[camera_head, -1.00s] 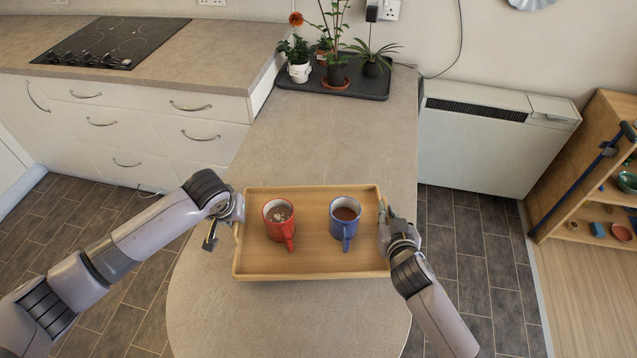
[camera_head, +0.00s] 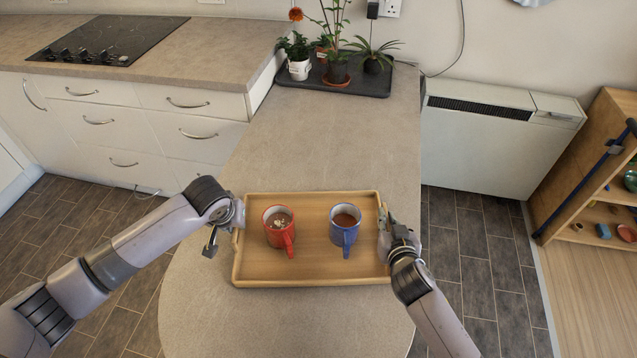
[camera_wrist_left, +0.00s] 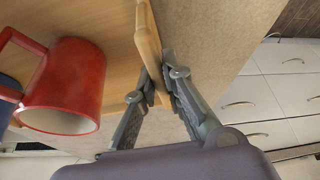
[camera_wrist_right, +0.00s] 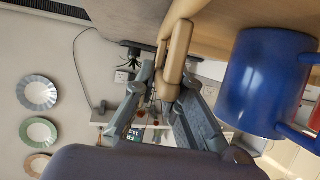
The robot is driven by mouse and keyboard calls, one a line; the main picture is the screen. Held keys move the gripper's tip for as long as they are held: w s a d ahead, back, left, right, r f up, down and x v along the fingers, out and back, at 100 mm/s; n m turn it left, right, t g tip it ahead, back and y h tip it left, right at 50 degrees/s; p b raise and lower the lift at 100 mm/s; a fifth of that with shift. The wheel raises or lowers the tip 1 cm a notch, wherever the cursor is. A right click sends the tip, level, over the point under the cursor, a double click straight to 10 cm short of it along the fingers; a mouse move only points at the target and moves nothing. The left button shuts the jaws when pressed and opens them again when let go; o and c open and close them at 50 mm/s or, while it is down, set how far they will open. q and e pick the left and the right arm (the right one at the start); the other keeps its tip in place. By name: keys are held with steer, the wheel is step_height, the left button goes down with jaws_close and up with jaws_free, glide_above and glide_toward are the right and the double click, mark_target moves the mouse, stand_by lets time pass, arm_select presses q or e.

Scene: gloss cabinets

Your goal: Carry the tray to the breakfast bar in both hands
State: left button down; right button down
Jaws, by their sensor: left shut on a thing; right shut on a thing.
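The wooden tray (camera_head: 312,270) is level over the near part of the breakfast bar (camera_head: 318,130); I cannot tell whether it touches the top. A red mug (camera_head: 279,232) with a brown drink and pale bits stands upright on its left half. A blue mug (camera_head: 345,228) with a brown drink stands upright on its right half. My left gripper (camera_wrist_left: 160,85) is shut on the tray's left edge, beside the red mug (camera_wrist_left: 68,85). My right gripper (camera_wrist_right: 165,90) is shut on the tray's right handle, beside the blue mug (camera_wrist_right: 262,80).
A dark plant tray (camera_head: 345,86) with several potted plants fills the bar's far end. The bar is bare between it and the wooden tray. A hob (camera_head: 108,42) is on the left counter. A white heater (camera_head: 490,140) and wooden shelf (camera_head: 580,170) stand at right.

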arm_select(q)
steer(key=c, duration=2.1)
jaws_free()
steer(key=shift+f, duration=0.2)
arm_select(e)
steer(key=c, duration=2.1)
jaws_free()
steer(key=shift+f, duration=0.15)
arm_select(q)
steer(key=o, duration=0.4)
steer(key=shift+s+r, duration=0.15)
arm_select(e)
steer(key=o, duration=0.4)
steer(key=shift+s, duration=0.1)
steer(key=shift+o, duration=0.2)
steer(key=shift+s, duration=0.2)
arm_select(q)
steer(key=v, duration=1.1)
steer(key=shift+s+r, duration=0.15)
steer(key=shift+r, duration=0.2)
arm_select(e)
steer(key=v, duration=1.1)
steer(key=shift+s+r, duration=0.2)
steer(key=shift+s, duration=0.1)
